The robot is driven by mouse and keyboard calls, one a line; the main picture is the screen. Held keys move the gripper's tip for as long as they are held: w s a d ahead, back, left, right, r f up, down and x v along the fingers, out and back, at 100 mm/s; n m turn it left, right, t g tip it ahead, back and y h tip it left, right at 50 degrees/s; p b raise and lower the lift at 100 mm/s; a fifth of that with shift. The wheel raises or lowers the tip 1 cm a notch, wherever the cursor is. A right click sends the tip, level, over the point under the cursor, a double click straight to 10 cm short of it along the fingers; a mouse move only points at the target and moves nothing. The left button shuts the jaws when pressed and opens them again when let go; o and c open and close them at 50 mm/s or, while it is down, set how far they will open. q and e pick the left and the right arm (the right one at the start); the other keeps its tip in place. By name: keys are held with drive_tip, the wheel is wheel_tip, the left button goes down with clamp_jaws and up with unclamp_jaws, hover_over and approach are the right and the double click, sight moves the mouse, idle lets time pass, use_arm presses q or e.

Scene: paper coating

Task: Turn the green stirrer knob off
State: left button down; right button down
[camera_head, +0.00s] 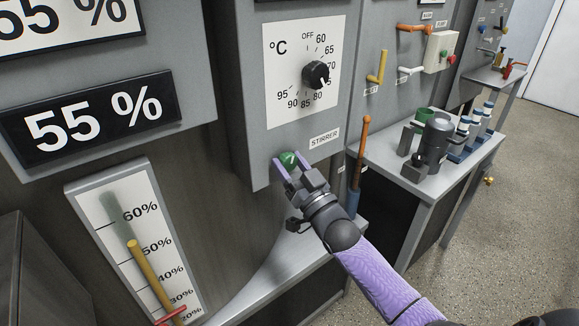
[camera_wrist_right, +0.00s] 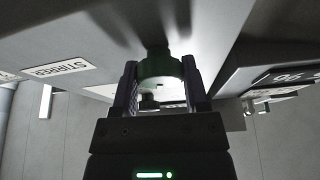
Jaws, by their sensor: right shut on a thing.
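The green stirrer knob (camera_head: 288,159) sits low on the grey cabinet face, below and left of the STIRRER label (camera_head: 324,138). My right gripper (camera_head: 288,166) has its two purple fingers on either side of the knob and is shut on it. In the right wrist view the green knob (camera_wrist_right: 161,70) lies between the two fingers (camera_wrist_right: 160,85), partly hidden by them. The knob's pointer mark cannot be made out. My left gripper is not in view.
A temperature dial (camera_head: 316,75) is above the knob. A slanted percent gauge (camera_head: 135,240) with a yellow stick is at the lower left. A bench (camera_head: 375,150) with a dark grey motor-like unit (camera_head: 436,140) and bottles stands at the right. Floor is open at the lower right.

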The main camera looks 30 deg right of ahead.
drive_tip(key=shift+n+y, duration=1.4)
drive_tip(key=shift+n, duration=1.2)
drive_tip(key=shift+c, duration=0.5)
unclamp_jaws()
drive_tip(key=shift+s, duration=0.1)
drive_tip(key=p+v, duration=0.1)
drive_tip(key=v, duration=0.9)
drive_tip(key=shift+r, duration=0.1)
